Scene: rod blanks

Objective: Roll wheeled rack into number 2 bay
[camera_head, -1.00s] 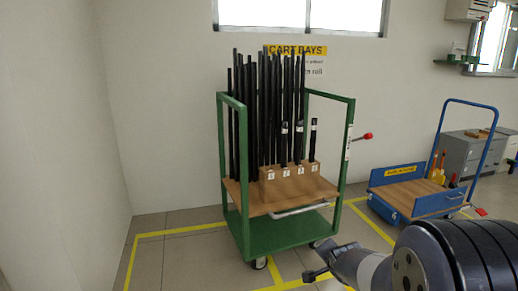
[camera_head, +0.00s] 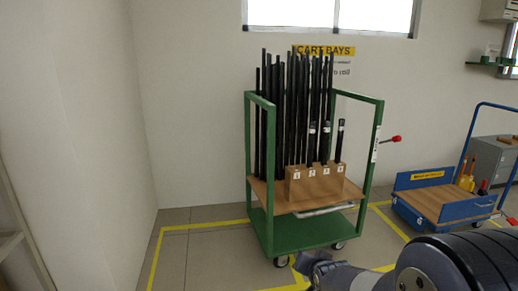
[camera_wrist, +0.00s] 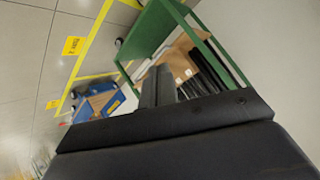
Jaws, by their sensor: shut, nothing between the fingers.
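The wheeled rack (camera_head: 262,170) has a green frame, a wooden shelf and a green lower deck on castors. It stands upright on the floor near the back wall, with many black rods and a numbered wooden block (camera_head: 315,184) on its shelf. A pale handle bar (camera_head: 325,211) runs along its front. My gripper (camera_head: 308,262) is shut and empty, low in front of the rack, apart from the handle bar. In the wrist view the shut fingers (camera_wrist: 158,86) overlap the rack (camera_wrist: 150,30) behind them. Yellow floor lines (camera_head: 195,226) outline the bays; the rack covers part of them.
A blue cart (camera_head: 425,200) with a wooden deck stands to the right, beyond a red-knobbed lever (camera_head: 396,139). A grey cabinet (camera_head: 490,160) is behind it. The marked floor left of the rack is bare up to the left wall. A yellow floor label (camera_wrist: 72,46) shows; its number is unclear.

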